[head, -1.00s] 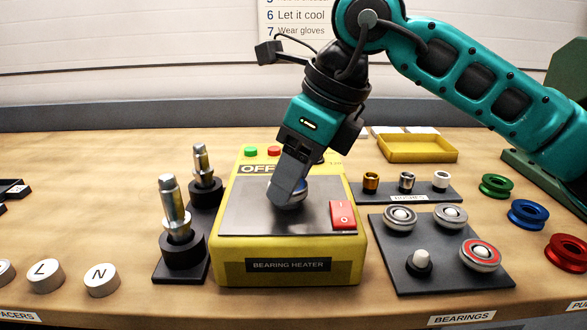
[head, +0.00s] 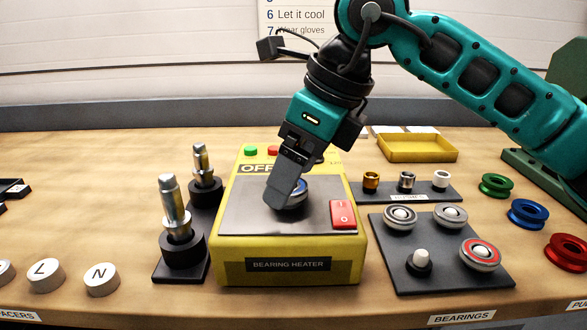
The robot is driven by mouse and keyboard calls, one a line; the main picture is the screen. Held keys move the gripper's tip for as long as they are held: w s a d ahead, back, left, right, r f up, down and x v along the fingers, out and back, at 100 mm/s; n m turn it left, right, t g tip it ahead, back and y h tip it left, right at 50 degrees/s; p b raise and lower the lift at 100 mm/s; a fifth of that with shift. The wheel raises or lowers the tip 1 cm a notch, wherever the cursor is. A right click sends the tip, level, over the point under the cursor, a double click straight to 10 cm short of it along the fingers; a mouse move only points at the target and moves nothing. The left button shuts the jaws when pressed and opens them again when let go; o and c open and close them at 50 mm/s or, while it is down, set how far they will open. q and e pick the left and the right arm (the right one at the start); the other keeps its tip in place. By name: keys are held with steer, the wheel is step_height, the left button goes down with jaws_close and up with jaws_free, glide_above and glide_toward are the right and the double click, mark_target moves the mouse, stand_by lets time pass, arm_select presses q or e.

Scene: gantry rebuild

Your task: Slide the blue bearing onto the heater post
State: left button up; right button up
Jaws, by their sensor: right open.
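The blue bearing (head: 297,196) sits low on the top plate of the yellow bearing heater (head: 290,245), partly hidden behind my gripper. The heater post is not visible, so I cannot tell how the ring sits around it. My right gripper (head: 279,200) is open, with its fingertips down at the left front side of the bearing. One finger hides most of the other. My left gripper is not in view.
A bearing rack (head: 438,273) with several places stands to the right, one peg empty. Two metal shafts (head: 173,205) stand close left of the heater. A red switch (head: 342,214) is on the heater. Colored pulleys (head: 527,213) lie far right.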

steer(key=p+v, duration=0.2)
steer(key=v, duration=1)
steer(key=shift+d, duration=0.15)
steer(key=shift+r, duration=0.15)
